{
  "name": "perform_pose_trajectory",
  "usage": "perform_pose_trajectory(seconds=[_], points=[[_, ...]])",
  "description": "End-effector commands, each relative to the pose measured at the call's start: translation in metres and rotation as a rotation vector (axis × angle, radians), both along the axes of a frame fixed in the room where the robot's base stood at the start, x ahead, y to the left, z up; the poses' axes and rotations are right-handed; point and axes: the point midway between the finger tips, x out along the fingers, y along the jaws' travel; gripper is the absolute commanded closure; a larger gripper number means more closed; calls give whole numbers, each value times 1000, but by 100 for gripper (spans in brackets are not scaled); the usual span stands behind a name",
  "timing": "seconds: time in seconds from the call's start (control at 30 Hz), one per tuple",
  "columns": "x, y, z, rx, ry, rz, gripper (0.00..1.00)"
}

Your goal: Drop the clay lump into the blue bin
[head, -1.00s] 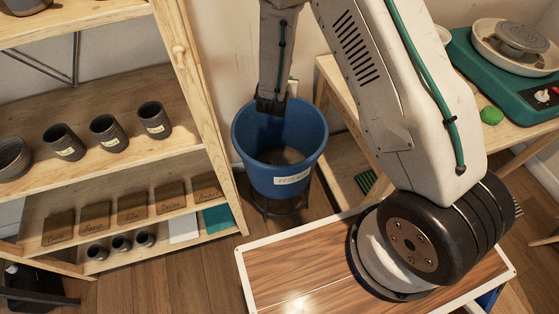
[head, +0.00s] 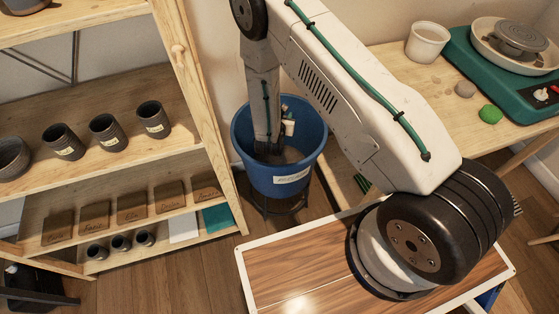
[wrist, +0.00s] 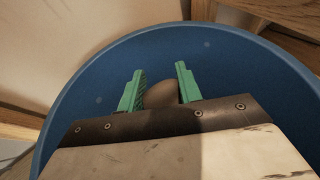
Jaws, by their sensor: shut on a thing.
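The blue bin (head: 262,176) stands on a dark stand on the floor beyond the wooden top, with a pale label on its front. My arm reaches down into its mouth. In the wrist view, the bin's blue inner wall (wrist: 235,62) surrounds my gripper (wrist: 161,70). The green fingers are shut on a rounded brown-grey clay lump (wrist: 161,93), held between them inside the bin's rim. The lump's lower part is hidden by the gripper body. In the head view, I cannot make out the fingers or the held lump; the bin's inside looks greyish at the bottom.
A wooden shelf (head: 110,95) with dark cups and name plaques is close on the left of the bin. A wooden table (head: 440,110) on the right holds a green pottery wheel (head: 480,68), a white pot (head: 428,42), a green lump (head: 490,114) and a small greyish lump (head: 465,89).

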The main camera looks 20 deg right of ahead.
Motion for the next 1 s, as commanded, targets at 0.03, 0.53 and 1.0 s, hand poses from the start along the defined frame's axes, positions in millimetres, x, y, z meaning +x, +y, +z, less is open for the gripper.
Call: perform_pose_trajectory(seconds=[0.03,0.53,1.0], points=[[0,0,-2,0,0,0,88],[0,0,-4,-1,0,0,40],[-28,19,10,-1,2,5,40]])
